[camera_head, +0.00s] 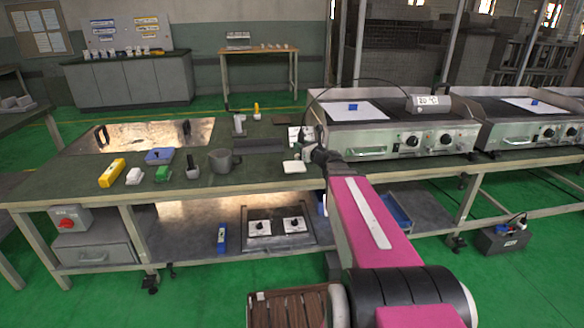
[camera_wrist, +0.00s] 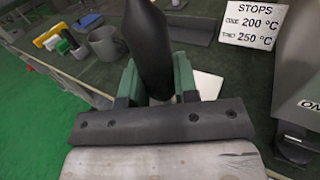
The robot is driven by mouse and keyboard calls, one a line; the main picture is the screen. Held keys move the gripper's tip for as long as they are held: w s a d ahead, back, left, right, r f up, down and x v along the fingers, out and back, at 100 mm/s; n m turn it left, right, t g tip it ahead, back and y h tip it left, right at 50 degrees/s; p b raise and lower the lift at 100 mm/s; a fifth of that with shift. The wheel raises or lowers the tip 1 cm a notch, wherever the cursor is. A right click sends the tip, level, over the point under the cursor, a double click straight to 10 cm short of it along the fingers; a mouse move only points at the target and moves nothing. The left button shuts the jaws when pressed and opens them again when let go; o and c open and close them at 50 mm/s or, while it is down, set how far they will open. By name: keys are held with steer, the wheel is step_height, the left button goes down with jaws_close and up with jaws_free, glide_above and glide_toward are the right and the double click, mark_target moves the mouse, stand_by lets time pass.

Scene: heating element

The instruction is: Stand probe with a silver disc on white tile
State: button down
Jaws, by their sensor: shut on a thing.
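My gripper (camera_wrist: 158,88) has green fingers shut on a dark, rounded probe (camera_wrist: 150,45) in the wrist view. The probe's lower end and any silver disc are hidden by my fingers and the gripper body. In the head view my gripper (camera_head: 311,141) is above the bench, just right of and behind the white tile, and the probe is too small to make out. The white tile (camera_head: 294,167) lies flat near the bench's front edge. In the wrist view it shows partly, beyond my right finger (camera_wrist: 208,83). I cannot tell whether the probe touches anything.
A griddle (camera_head: 390,139) with a display box (camera_head: 428,104) stands right of my gripper, and a thin cable arcs leftward from the box. A grey mug (camera_head: 222,160), a yellow block (camera_head: 112,173) and other small items stand left. A stops sign (camera_wrist: 254,22) stands beyond my gripper.

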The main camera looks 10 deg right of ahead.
steer(key=shift+m+h, duration=0.3)
steer(key=shift+h, duration=0.1)
steer(key=shift+w+a+f, duration=0.1)
steer(key=shift+w+f, duration=1.7)
steer(key=shift+w, duration=0.35)
steer(key=shift+w+a+f, duration=0.1)
steer(key=shift+w+f, duration=1.7)
steer(key=shift+w, duration=0.4)
steer(key=shift+w+a+f, duration=0.1)
steer(key=shift+w+f, duration=1.7)
steer(key=shift+w, duration=0.35)
steer(key=shift+f, duration=0.15)
steer(key=c, duration=0.9)
jaws_free()
